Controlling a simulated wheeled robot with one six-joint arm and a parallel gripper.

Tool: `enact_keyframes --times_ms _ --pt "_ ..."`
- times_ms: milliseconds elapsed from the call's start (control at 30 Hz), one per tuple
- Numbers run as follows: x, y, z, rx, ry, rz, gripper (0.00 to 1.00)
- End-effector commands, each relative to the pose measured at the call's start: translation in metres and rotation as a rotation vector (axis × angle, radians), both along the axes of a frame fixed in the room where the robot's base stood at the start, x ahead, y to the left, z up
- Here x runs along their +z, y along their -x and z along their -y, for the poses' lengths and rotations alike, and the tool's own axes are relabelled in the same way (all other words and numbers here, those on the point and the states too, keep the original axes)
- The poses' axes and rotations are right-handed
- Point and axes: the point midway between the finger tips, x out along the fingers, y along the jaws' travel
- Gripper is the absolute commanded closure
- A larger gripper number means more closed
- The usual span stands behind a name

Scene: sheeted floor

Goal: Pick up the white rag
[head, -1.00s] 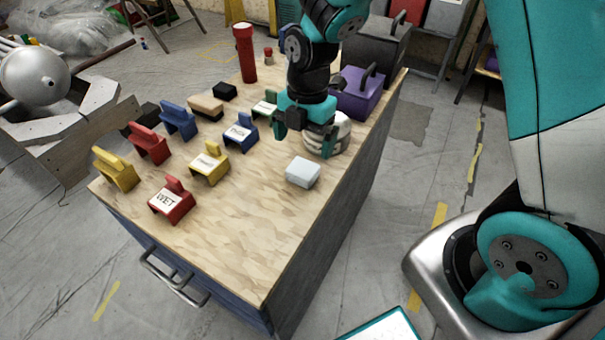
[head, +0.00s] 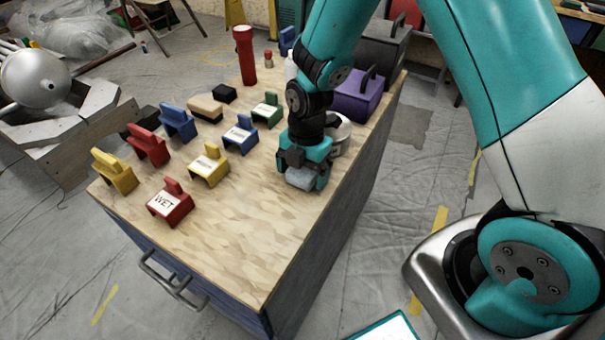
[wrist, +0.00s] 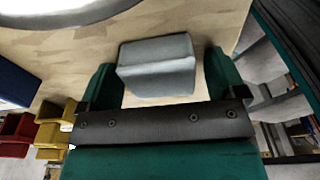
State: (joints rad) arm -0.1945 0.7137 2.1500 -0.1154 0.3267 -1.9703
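The white rag (head: 301,178) is a small pale folded block on the wooden bench top, near its right edge. My gripper (head: 304,180) is lowered over it from above and partly hides it in the head view. In the wrist view the rag (wrist: 158,64) lies between my two teal fingers (wrist: 160,85), with a gap at the left finger and a smaller one at the right. My gripper is open and the rag appears to rest on the bench.
The wooden bench top (head: 240,235) is clear in front. Several coloured blocks, among them a red one labelled WET (head: 170,203), stand to the left. A white round container (head: 340,130) is close behind my gripper, with a purple box (head: 357,95) beyond. A red flashlight (head: 244,55) stands at the back.

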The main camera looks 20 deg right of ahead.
Motion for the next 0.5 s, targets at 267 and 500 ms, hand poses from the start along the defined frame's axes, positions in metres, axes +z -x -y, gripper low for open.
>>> enact_keyframes --times_ms 267,500 --pt "0.0003 0.0000 0.0000 0.000 0.000 0.000 0.55" --pt "0.0025 -0.0002 0.0000 0.000 -0.001 0.001 0.55"
